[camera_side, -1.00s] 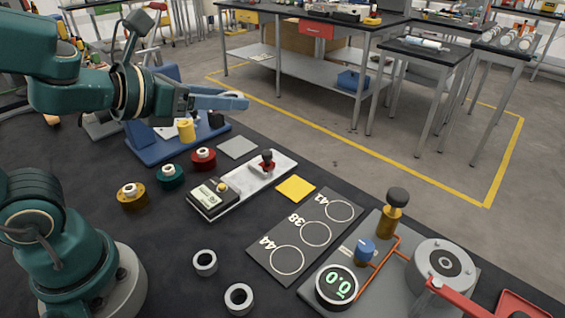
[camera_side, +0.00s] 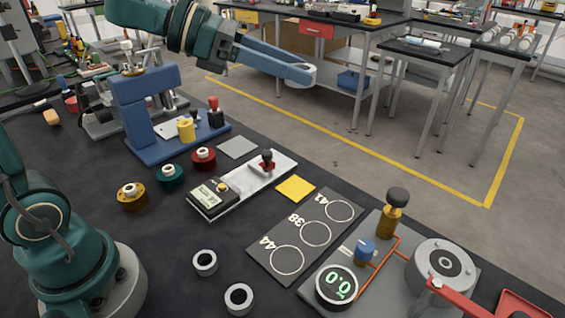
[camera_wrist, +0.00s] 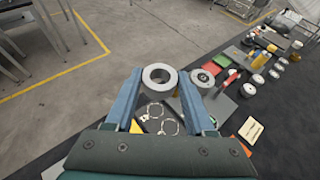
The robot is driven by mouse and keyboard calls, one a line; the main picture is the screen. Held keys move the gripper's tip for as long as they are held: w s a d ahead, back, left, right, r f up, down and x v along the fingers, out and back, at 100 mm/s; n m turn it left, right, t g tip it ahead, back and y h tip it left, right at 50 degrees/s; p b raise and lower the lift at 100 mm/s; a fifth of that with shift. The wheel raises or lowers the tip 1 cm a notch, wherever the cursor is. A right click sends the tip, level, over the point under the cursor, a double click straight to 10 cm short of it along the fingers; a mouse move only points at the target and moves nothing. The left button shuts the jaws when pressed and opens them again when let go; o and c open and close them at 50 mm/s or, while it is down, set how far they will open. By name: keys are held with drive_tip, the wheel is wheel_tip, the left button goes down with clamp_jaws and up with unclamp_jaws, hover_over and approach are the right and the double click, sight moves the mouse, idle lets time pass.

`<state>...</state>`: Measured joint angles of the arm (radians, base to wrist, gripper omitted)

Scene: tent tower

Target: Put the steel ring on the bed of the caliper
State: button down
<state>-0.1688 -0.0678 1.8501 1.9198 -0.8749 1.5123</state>
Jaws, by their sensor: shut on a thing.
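My gripper (camera_side: 298,74) is shut on a grey steel ring (camera_wrist: 160,88), held at the fingertips. In the side view it is high up, above the far side of the bench, and the blue fingers partly hide the ring. In the wrist view the ring sits between the two blue fingers. The caliper (camera_side: 208,201) lies on the bench with a display box at its left end, a pale flat bed (camera_side: 249,182) and a red-based black knob. The bed is clear of any ring. Two other steel rings (camera_side: 205,263) (camera_side: 239,299) lie on the bench in front.
A dark board with marked circles (camera_side: 287,237), a yellow square (camera_side: 296,188) and a grey plate with a round gauge (camera_side: 337,285) lie right of the caliper. A blue press (camera_side: 150,112) and yellow, green and red spools (camera_side: 170,177) stand to its left.

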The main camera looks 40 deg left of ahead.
drive_tip(key=w+d+f+m+g+h, duration=0.1)
drive_tip(key=d+f+m+g+h, duration=0.25)
drive_tip(key=d, duration=0.75)
drive_tip(key=s+d+f+m+g, duration=0.2)
drive_tip(key=s+d+f, duration=0.4)
drive_tip(key=d, duration=0.3)
drive_tip(key=s+d+f+m+g, duration=0.3)
drive_tip(key=s+d+f, duration=0.3)
drive_tip(key=d, duration=0.3)
drive_tip(key=s+d+f+m+g+h, duration=0.1)
drive_tip(key=s+d+f+m+g, duration=0.1)
drive_tip(key=s+d+f, duration=0.4)
drive_tip(key=shift+d+f+g, duration=0.25)
drive_tip(key=shift+d+f, duration=0.05)
drive_tip(key=shift+d, duration=0.45)
drive_tip(key=shift+d+f+g, duration=0.2)
drive_tip(key=shift+d+f, duration=0.1)
drive_tip(key=shift+d, duration=0.4)
drive_tip(key=shift+w+f, duration=0.1)
drive_tip(key=shift+f, duration=1.9)
drive_tip(key=shift+f, duration=0.1)
drive_tip(key=shift+c, duration=1.3)
unclamp_jaws()
